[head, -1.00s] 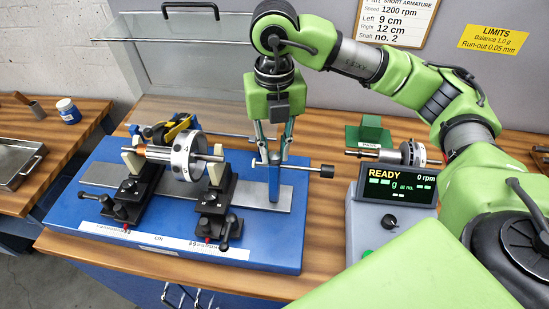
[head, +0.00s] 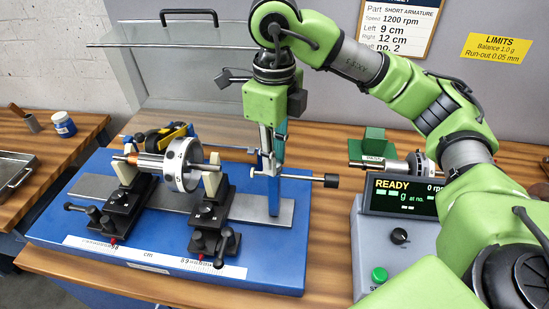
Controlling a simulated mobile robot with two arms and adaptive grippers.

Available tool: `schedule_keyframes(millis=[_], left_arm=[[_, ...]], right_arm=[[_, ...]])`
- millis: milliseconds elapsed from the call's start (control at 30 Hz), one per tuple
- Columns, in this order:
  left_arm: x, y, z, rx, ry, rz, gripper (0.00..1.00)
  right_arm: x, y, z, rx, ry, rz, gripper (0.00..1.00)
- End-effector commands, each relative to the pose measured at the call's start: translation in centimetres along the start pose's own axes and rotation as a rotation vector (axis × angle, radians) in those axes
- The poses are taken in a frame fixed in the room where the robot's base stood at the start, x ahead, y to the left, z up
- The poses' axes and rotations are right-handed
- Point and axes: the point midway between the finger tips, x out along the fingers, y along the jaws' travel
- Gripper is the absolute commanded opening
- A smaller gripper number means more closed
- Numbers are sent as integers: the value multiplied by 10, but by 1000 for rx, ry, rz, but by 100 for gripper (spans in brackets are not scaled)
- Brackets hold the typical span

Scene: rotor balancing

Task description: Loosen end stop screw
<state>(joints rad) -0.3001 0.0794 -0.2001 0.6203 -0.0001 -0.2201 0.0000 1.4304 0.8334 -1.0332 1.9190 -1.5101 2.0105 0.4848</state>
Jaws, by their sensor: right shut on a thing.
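The end stop is a blue upright post (head: 274,195) at the right end of the balancing machine's blue base (head: 180,262). The screw itself is mostly hidden between the fingers. My left gripper is not in view.
A rotor with a silver disc (head: 182,165) rests across two black supports left of the post. A clear raised guard (head: 165,33) stands behind. A control box (head: 400,197) reading READY and a green block (head: 374,143) are to the right.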

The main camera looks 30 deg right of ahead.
Motion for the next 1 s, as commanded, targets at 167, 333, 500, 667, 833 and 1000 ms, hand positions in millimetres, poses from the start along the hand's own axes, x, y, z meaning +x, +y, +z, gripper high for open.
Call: schedule_keyframes(millis=[167, 333, 500, 667, 833, 1000], left_arm=[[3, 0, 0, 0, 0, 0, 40], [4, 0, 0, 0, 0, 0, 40], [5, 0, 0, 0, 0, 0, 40], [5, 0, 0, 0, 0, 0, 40], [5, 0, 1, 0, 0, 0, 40], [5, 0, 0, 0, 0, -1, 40]], right_arm=[[-1, -1, 1, -106, -5, -2, 0], [-2, -1, 1, -176, -6, -2, 0], [-2, -1, 1, -214, -6, -2, 0], [-2, -1, 1, -224, -6, -2, 0], [-2, -1, 1, -225, -6, -3, 0], [-2, -1, 1, -224, -6, -3, 24]])
